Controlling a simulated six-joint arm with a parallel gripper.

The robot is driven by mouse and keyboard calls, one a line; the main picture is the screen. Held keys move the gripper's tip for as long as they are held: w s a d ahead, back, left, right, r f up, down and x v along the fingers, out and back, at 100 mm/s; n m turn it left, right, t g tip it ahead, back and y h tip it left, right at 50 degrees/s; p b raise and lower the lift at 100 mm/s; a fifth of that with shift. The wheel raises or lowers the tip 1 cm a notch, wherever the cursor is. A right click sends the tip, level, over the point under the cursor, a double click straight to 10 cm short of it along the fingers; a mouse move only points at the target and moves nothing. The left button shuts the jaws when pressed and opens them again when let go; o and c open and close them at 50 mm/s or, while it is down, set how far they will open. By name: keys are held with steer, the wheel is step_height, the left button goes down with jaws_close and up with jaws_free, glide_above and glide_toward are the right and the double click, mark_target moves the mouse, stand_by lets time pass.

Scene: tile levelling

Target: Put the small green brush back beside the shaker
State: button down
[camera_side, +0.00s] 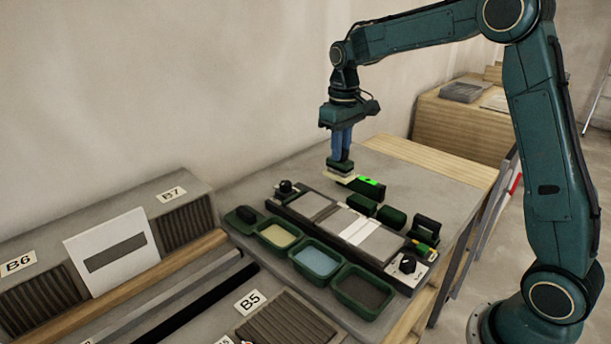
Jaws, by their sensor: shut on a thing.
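My gripper (342,158) points straight down over the back of the grey bench. Its blue fingers are shut on a small dark green brush (340,165) with a pale cream underside. The brush is just above or at the bench top; I cannot tell if it touches. It is close to the left end of a dark device with a bright green display (370,181). No shaker can be made out for certain. Two dark green blocks, one (362,204) left of the other (391,217), stand to the front right of the brush.
A grey tile fixture (363,233) with black knobs crosses the bench. In front are green trays of yellow (277,235), blue (317,260) and dark (365,289) material. A black-handled tool (426,229) stands at right. The bench's back left is clear.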

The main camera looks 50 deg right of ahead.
steer(key=w+d+f, duration=0.3)
steer(key=w+d, duration=0.3)
steer(key=d, duration=0.1)
steer(key=shift+w+d+f, duration=0.15)
steer(key=shift+f, duration=0.15)
steer(key=shift+f, duration=0.1)
steer(key=shift+f, duration=2.85)
steer(key=shift+f, duration=1.55)
steer(key=c, duration=1.2)
jaws_free()
steer(key=shift+o, duration=0.4)
steer(key=shift+o, duration=1.2)
